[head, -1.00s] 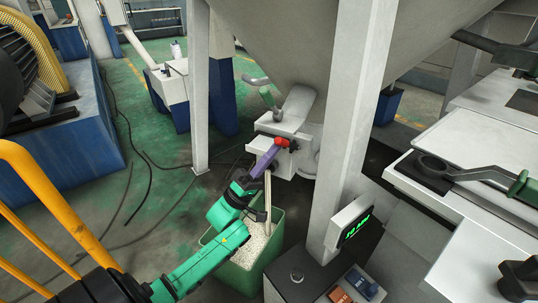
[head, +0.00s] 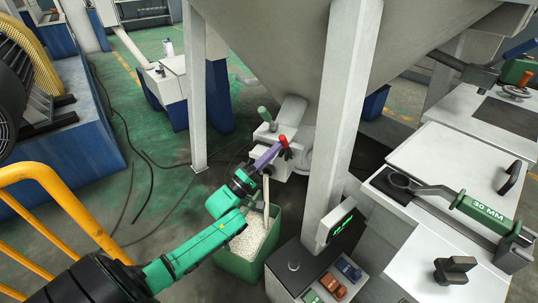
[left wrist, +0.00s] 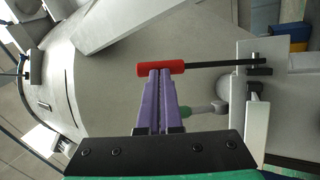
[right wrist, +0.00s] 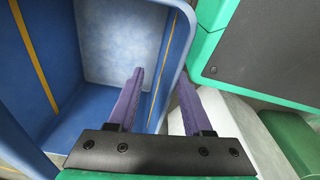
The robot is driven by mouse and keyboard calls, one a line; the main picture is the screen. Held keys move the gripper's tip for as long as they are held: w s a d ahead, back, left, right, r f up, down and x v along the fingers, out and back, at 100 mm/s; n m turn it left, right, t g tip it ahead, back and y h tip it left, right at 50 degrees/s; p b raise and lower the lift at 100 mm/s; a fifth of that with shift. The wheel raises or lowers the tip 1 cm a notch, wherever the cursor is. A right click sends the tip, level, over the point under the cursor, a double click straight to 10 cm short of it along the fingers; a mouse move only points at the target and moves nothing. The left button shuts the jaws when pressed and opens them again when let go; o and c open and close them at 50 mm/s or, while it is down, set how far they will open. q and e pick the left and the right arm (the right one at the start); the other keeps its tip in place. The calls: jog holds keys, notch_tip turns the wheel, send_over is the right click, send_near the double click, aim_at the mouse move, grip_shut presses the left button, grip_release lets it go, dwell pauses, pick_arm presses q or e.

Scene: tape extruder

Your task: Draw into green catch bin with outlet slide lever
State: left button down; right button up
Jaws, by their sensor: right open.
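The green catch bin (head: 243,268) stands under the hopper outlet (head: 290,112) and holds whitish pellets (head: 248,238). A pale vertical streak (head: 266,195) runs from below the outlet into the bin. The slide lever has a red handle (head: 285,148); in the left wrist view the red handle (left wrist: 146,70) sits on a dark rod. My left gripper (head: 274,150) has its purple fingers together, tips against the red handle, which lies across them. The left wrist view shows the fingertips (left wrist: 160,74) overlapping it. My right gripper (right wrist: 160,85) is open, with nothing between its fingers.
A green-tipped lever (head: 265,114) stands beside the outlet. A white post (head: 345,130) rises right of the bin, with a green-lit display (head: 342,226). A yellow rail (head: 70,215) is at left. The right wrist view shows a blue container (right wrist: 100,40).

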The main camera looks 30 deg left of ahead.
jog(key=shift+s+d+f+p, duration=0.6)
jog(key=shift+s+d+p, duration=1)
jog(key=shift+s, duration=3.35)
pick_arm(q)
jog(key=w+r+n+g+y+p, duration=0.2)
jog(key=w+r+n+g+p, duration=0.1)
jog(key=w+p, duration=0.4)
jog(key=shift+a+r+g+y+p, duration=0.4)
jog(key=shift+r+g+p, duration=0.4)
jog(key=shift+g+p, duration=0.35)
pick_arm(e)
notch_tip(320, 180, up, 9)
jog(key=shift+a+f, duration=0.15)
jog(key=shift+a, duration=0.25)
pick_arm(q)
jog(key=shift+w, duration=0.1)
